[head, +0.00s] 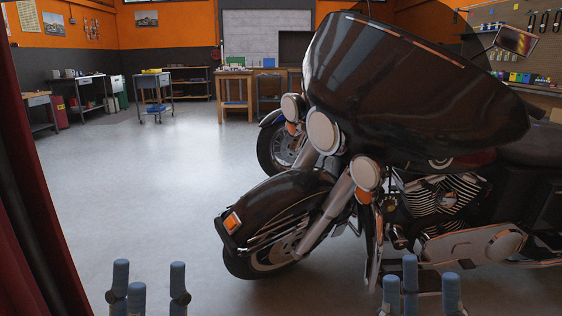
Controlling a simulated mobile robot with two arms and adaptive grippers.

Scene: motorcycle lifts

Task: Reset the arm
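My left gripper (147,290) is at the bottom edge on the left, with its blue-grey fingers pointing up and spread apart. It is open, with nothing between the fingers. My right gripper (421,288) is at the bottom edge right of centre, also with its fingers up, apart and empty. Only the finger ends of both show; the arms are below the picture. The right fingers appear in front of the lower part of a black motorcycle (275,206). I cannot tell how far they are from it.
The motorcycle fills the right side, its front wheel (262,262) on the grey floor (140,205). A dark red curtain (35,215) hangs along the left edge. The floor at left centre is clear.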

